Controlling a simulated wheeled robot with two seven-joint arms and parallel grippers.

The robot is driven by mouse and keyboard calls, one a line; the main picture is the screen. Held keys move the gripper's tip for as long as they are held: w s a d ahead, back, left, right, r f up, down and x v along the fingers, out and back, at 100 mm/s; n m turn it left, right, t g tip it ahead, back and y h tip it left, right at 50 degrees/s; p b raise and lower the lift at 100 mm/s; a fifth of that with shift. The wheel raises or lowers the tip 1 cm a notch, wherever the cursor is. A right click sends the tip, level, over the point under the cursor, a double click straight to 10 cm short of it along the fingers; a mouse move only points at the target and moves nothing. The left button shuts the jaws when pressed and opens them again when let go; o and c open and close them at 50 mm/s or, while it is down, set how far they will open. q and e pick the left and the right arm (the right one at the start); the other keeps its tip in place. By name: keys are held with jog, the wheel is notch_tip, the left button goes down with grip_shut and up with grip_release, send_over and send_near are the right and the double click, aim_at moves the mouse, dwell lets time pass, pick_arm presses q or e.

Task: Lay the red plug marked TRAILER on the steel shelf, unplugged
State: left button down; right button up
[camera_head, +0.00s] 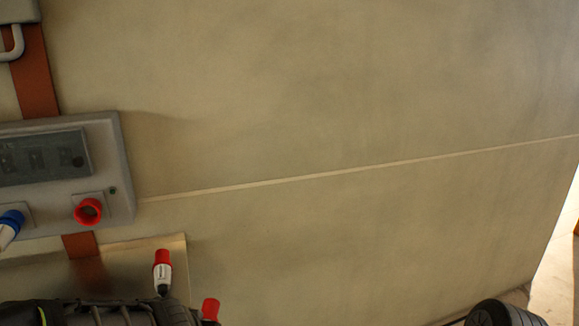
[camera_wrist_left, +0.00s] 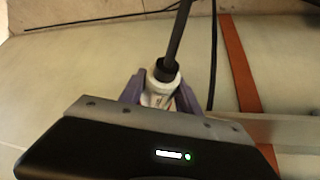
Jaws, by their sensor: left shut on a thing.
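My left gripper (camera_wrist_left: 160,97) is shut on a plug, seen in the left wrist view as a pale body (camera_wrist_left: 161,87) with a black cable (camera_wrist_left: 177,40). In the head view a red plug end (camera_head: 210,308), apparently this one, shows at the bottom, just right of the steel shelf (camera_head: 120,257). My left arm hides its body. A second red-ended plug (camera_head: 162,270), with a grey-white labelled body, appears over the shelf, partly behind my arm. No TRAILER marking can be read on either. My right gripper is out of view.
A grey socket box (camera_head: 118,160) on the wall holds an empty-looking red socket (camera_head: 88,212) and a blue plug (camera_head: 10,224). Another dark cable (camera_wrist_left: 213,50) hangs near the held plug. The wall to the right is bare.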

pick_arm(q)
jog(key=s+d+r+m+h, duration=0.2)
jog(key=d+m, duration=0.2)
jog(key=d, duration=0.3)
jog(key=s+d+r+m+g+h, duration=0.1)
jog(key=s+d+r+m+h, duration=0.1)
jog(key=d, duration=0.5)
jog(key=shift+s+d+r+m+g, duration=0.3)
jog(key=shift+r+m, duration=0.35)
jog(key=shift+m, duration=0.35)
